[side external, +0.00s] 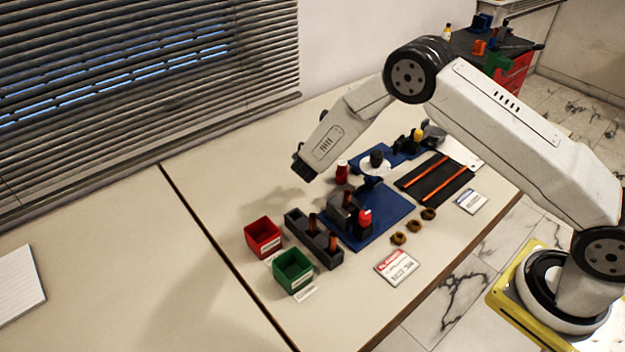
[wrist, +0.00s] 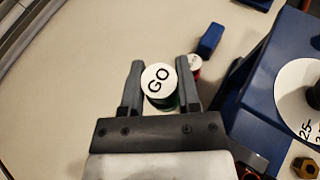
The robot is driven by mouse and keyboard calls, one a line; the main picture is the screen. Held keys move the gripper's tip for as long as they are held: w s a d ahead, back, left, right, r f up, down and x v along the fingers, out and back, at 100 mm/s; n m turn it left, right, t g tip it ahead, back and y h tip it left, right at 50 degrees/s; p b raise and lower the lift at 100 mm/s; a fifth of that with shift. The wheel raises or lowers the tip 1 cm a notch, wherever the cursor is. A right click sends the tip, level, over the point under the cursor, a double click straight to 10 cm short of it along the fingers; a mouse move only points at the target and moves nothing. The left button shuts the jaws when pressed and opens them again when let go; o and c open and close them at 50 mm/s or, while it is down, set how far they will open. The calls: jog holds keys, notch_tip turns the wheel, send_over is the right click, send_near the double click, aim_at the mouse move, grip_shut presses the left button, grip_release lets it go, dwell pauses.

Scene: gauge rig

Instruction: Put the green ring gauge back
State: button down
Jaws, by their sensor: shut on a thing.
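The green ring gauge (wrist: 162,88) sits between the two fingers of my gripper (wrist: 161,72) in the wrist view. Its white round top reads "GO", and a strip of green side shows below. My gripper is shut on it. In the side view my gripper (side external: 303,169) is above the back of the table, left of a red gauge (side external: 342,172); the green gauge cannot be made out there. The red gauge, white-topped, also shows in the wrist view (wrist: 196,68), just beyond the right finger. A blue block (wrist: 210,39) is close to it.
A blue plate (side external: 385,223) carries dark fixtures. A dark block (side external: 296,225) with copper-coloured pins stands left of it, beside a red bin (side external: 262,236) and a green bin (side external: 292,271). Several brass nuts (side external: 414,225) lie in front. The left table is mostly clear.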

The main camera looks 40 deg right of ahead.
jog(key=shift+f, duration=2.7)
jog(key=shift+f, duration=2.1)
jog(key=shift+f, duration=0.15)
jog(key=shift+c, duration=1.6)
grip_release()
jog(key=shift+s+a+r, duration=0.1)
jog(key=shift+r, duration=0.1)
jog(key=shift+v, duration=3.6)
